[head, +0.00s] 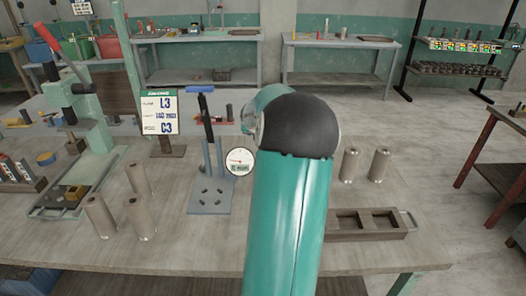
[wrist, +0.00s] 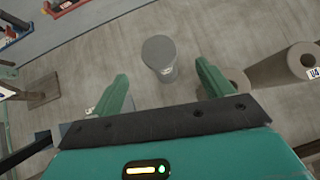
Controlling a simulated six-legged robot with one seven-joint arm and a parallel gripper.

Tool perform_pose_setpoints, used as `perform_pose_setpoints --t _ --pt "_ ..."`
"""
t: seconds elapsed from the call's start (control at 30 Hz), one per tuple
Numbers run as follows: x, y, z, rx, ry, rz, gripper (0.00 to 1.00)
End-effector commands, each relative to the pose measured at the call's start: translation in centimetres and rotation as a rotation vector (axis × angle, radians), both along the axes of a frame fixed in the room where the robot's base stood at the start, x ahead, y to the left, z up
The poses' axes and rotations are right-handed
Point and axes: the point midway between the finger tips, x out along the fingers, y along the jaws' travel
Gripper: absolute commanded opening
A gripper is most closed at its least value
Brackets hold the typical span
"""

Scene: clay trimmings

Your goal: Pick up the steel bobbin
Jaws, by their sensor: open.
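A plain grey cylinder, which looks like the steel bobbin (wrist: 159,50), stands on the bench in the wrist view. It has a round flat top and is ahead of my gripper (wrist: 161,72), between the lines of its two green fingers. The fingers are spread apart with nothing clasped between them. I cannot tell how much gap lies between fingertips and bobbin. In the head view my arm hides both the gripper and this cylinder.
Two hollow brown tubes (wrist: 290,66) are close to the right finger; they also stand right of my arm in the head view (head: 378,165). A wooden tray (head: 372,236), a dial gauge (head: 239,163), a sign (head: 159,111) and a green press (head: 88,118) share the bench.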

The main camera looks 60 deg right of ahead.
Motion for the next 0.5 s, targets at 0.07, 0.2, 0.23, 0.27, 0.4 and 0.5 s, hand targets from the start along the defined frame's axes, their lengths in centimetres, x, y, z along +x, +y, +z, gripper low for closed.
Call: perform_pose_setpoints --t 0.07,0.2,0.23,0.27,0.4,0.5 --pt "0.3 -1.1 -1.3 0.003 0.0 -0.001 0.79" --pt "0.9 -2.8 -3.0 0.002 -0.001 -0.001 0.79" --pt "0.9 -3.1 -3.2 0.001 -0.001 -0.001 0.79" --pt "1.0 -3.3 -3.5 0.001 -0.001 -0.001 0.79" --pt "1.2 -4.1 -4.1 0.0 -0.001 -0.001 0.79" --pt "1.5 -4.6 -4.7 0.001 0.0 0.001 0.79"
